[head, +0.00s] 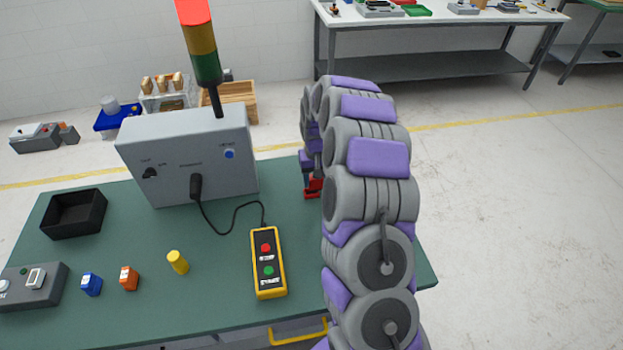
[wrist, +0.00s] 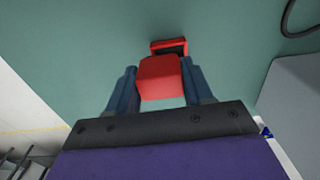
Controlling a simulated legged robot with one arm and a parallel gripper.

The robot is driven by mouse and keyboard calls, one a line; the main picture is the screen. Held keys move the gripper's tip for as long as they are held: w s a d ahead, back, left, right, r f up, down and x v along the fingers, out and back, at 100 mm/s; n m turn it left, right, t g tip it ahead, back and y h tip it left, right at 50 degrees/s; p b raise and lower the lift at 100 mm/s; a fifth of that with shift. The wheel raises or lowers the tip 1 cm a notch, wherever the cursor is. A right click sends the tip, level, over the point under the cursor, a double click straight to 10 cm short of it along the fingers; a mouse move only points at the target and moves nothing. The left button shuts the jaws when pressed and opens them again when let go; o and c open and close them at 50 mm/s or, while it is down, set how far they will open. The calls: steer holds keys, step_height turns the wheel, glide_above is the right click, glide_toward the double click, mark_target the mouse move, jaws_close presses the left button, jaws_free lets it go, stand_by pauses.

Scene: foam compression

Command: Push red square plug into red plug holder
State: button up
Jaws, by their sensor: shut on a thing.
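The red square plug (wrist: 158,78) is between the two fingers of my gripper (wrist: 160,82) in the wrist view. My gripper is shut on it. The red plug holder (wrist: 169,44) lies just beyond the plug on the green table, with a dark opening partly showing. The plug's far end overlaps the holder's near side in this view; I cannot tell whether it is inside the opening. In the head view a bit of red (head: 313,187) shows beside my arm near the table's right side; my arm hides most of this spot and my gripper.
A grey control box (head: 215,160) with a signal tower stands left of my arm. A yellow pendant (head: 268,262), a yellow cylinder (head: 178,262), an orange block (head: 129,278), a blue block (head: 91,284) and a black tray (head: 75,213) are on the green table (head: 215,310).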

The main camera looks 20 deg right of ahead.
steer(key=shift+d, duration=0.5)
steer(key=shift+a+r, duration=0.1)
steer(key=shift+a, duration=0.95)
steer(key=shift+a, duration=0.1)
steer(key=shift+a, duration=0.75)
steer(key=shift+d, duration=0.1)
steer(key=shift+d, duration=0.35)
steer(key=shift+d+p, duration=0.15)
steer(key=shift+p, duration=0.2)
steer(key=shift+d+f, duration=0.1)
steer(key=shift+f, duration=0.85)
